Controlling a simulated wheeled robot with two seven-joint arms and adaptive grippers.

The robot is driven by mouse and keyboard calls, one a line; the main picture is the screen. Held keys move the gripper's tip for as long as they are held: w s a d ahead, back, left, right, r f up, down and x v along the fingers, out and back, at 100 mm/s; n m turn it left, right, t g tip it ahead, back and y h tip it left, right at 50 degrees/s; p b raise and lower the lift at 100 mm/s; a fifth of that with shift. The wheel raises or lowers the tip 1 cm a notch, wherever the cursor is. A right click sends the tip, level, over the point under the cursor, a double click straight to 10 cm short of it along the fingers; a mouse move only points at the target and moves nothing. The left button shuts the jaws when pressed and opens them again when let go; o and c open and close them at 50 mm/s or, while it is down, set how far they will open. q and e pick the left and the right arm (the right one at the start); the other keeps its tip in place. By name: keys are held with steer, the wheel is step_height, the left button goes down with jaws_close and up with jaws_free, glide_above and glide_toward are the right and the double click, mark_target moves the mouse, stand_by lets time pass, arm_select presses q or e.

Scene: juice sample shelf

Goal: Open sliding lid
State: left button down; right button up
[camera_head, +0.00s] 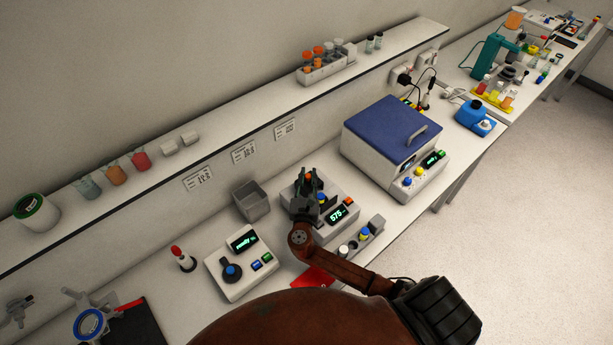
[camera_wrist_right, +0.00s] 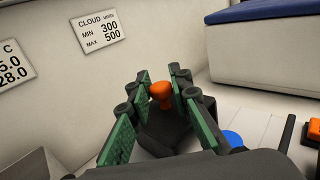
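The meter (camera_head: 340,217) with a green "575" display stands on the bench, under my right gripper. Its orange knob (camera_wrist_right: 161,93) sits on a dark block, which looks like the lid, in the right wrist view; the knob also shows in the head view (camera_head: 308,177). My right gripper (camera_wrist_right: 160,80) has its green-padded fingers apart, one on each side of the knob. Its tips are close to the knob, and I cannot tell whether they touch it. My right arm and gripper cover part of the meter's top. My left gripper is not in view.
A blue-lidded box (camera_head: 396,133) stands close right of the meter. A grey bin (camera_head: 251,201) is to its left, and a white device (camera_head: 240,262) with a "ready" display stands front left. Small vials (camera_head: 364,234) stand at its front right. A shelf (camera_head: 225,122) runs behind.

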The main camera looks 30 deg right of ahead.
steer(key=o, duration=0.3)
steer(key=shift+o, duration=0.3)
steer(key=shift+s, duration=0.1)
steer(key=v, duration=1.2)
